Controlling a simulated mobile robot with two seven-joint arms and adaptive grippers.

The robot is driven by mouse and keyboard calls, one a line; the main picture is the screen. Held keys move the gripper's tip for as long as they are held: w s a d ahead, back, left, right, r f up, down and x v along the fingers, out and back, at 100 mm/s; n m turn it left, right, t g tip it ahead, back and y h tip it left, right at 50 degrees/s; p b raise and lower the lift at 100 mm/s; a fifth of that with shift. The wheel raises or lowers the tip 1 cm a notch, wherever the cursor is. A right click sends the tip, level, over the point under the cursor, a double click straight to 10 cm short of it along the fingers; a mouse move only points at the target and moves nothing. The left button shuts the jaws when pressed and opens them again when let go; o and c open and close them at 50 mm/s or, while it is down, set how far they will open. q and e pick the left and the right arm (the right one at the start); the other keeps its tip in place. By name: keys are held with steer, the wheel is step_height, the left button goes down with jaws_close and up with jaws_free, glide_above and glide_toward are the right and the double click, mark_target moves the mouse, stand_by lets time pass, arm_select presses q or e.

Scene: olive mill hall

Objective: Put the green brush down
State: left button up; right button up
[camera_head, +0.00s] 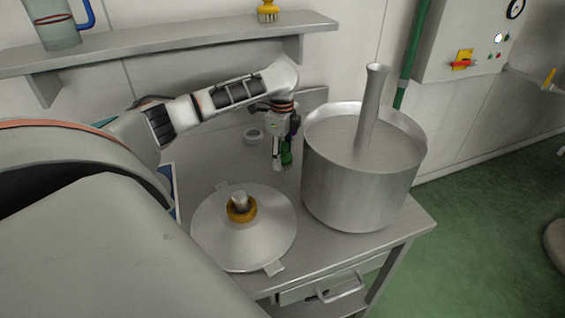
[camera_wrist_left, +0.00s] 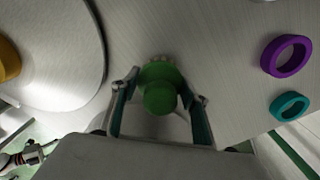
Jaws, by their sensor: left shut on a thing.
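The green brush (camera_head: 287,153) is in my left gripper (camera_head: 281,160), low over the steel table (camera_head: 225,165), between the metal lid and the large pot in the head view. In the left wrist view the green brush (camera_wrist_left: 160,86) sits between the two fingers of my left gripper (camera_wrist_left: 158,95), bristles toward the table. The fingers are shut on it. I cannot tell whether the bristles touch the table top.
The pot (camera_head: 355,190) with a tall metal tube stands close right of the brush. The conical lid (camera_head: 265,235) with a yellow ring lies in front. A whitish ring (camera_head: 254,135) lies behind. Purple (camera_wrist_left: 286,55) and teal (camera_wrist_left: 289,107) rings show in the wrist view. A shelf (camera_head: 180,45) runs above.

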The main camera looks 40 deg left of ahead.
arm_select(q)
steer(key=shift+f, duration=1.2)
arm_select(e)
steer(key=shift+w+a+r, duration=0.25)
steer(key=shift+a+r, duration=0.05)
steer(key=shift+a, duration=0.1)
arm_select(q)
steer(key=o, duration=1.2)
steer(key=shift+f, duration=0.1)
arm_select(e)
steer(key=shift+s+d+f, duration=0.1)
steer(key=shift+d+f, duration=0.05)
steer(key=shift+d, duration=0.05)
steer(key=shift+f, duration=0.15)
